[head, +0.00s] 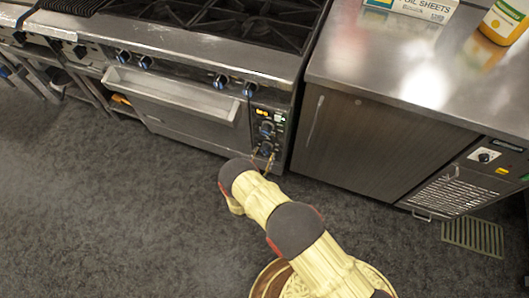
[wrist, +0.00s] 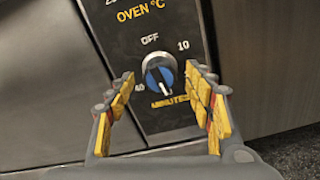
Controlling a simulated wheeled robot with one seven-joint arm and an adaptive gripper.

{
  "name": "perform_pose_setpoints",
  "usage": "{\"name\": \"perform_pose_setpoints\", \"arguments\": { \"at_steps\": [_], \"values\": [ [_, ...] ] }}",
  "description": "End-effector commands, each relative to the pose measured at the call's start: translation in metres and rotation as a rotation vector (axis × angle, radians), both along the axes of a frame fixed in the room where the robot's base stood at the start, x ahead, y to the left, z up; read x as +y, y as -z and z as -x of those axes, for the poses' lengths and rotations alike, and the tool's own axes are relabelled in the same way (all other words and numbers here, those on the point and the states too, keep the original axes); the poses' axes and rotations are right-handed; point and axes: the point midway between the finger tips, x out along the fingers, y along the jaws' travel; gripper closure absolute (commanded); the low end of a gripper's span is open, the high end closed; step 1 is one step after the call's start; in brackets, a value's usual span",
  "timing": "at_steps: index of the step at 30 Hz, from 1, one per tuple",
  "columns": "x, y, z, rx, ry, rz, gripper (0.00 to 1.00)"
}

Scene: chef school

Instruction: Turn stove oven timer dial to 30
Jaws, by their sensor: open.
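The timer dial (wrist: 160,75) is a round blue and silver knob on the black stove panel (wrist: 139,45) in the wrist view. OFF is printed above it, 10 at its upper right and MINUTES below it. A white mark on the knob points roughly downward; its exact reading is not clear. My gripper (wrist: 160,82) is open, with its yellow-padded fingers left and right of the dial. I see no finger clearly touching it. In the head view, my gripper (head: 263,161) is at the lower end of the stove's control panel (head: 267,117), at the timer dial.
The stove (head: 180,62) has an oven door with a long handle (head: 170,95) left of the panel. A steel counter with a cabinet (head: 372,150) stands close on the right. Open dark floor (head: 110,220) lies in front. A floor grate (head: 473,236) is at right.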

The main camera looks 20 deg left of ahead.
Motion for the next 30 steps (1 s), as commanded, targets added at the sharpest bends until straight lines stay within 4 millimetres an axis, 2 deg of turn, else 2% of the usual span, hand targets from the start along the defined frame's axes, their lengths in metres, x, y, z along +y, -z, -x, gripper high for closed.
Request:
{"name": "perform_pose_setpoints", "arguments": {
  "at_steps": [9, 15, 21, 30],
  "values": [
    [0.007, 0.000, 0.065, 0.000, -0.004, 0.000, 0.47],
    [0.008, 0.000, 0.089, 0.000, -0.001, 0.000, 0.47],
    [0.008, 0.000, 0.096, 0.000, -0.001, -0.001, 0.47],
    [0.007, -0.004, 0.094, -0.001, 0.010, -0.004, 0.47]
  ]
}}
